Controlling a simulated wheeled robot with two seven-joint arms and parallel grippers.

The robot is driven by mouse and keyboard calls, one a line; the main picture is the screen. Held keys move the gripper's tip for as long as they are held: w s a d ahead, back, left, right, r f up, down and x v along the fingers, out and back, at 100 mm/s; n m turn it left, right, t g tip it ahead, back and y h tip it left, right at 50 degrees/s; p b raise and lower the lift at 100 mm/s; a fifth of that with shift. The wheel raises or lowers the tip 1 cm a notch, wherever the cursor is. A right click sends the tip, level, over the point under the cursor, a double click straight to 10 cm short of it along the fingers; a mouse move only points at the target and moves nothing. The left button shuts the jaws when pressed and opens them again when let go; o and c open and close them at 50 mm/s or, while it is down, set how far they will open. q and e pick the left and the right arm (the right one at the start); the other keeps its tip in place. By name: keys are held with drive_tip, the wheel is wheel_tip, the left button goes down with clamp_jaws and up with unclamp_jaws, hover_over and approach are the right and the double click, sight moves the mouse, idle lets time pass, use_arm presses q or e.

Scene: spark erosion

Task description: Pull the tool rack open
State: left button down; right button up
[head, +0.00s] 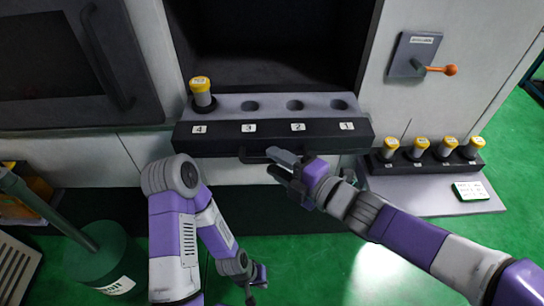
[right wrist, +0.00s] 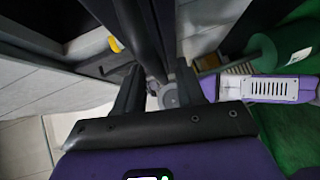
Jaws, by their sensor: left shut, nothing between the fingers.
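The tool rack (head: 185,136) is a dark drawer front with labels 4 to 1 and a grey top with round holes, jutting from the machine opening. A yellow-capped holder (head: 201,92) stands in place 4; the other holes look empty. A dark bar handle (head: 250,155) runs along the rack's front. My right gripper (head: 279,165) is at the handle, fingers apart. In the right wrist view, a dark bar (right wrist: 144,40) passes between its open fingers (right wrist: 158,75); contact is unclear. My left gripper (head: 250,296) is low, away from the rack, shut and empty.
Several yellow-capped holders (head: 420,149) stand in a dark block on a shelf (head: 420,199) at the right. An orange-knobbed lever (head: 449,70) is above it. A green bin-like cylinder (head: 104,262) stands at lower left. Green floor lies in front.

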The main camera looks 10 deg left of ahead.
drive_tip(key=p+v, duration=0.1)
drive_tip(key=v, duration=0.4)
drive_tip(key=shift+s+d+p, duration=0.2)
drive_tip(key=shift+d+p, duration=0.05)
drive_tip(key=shift+p, duration=0.15)
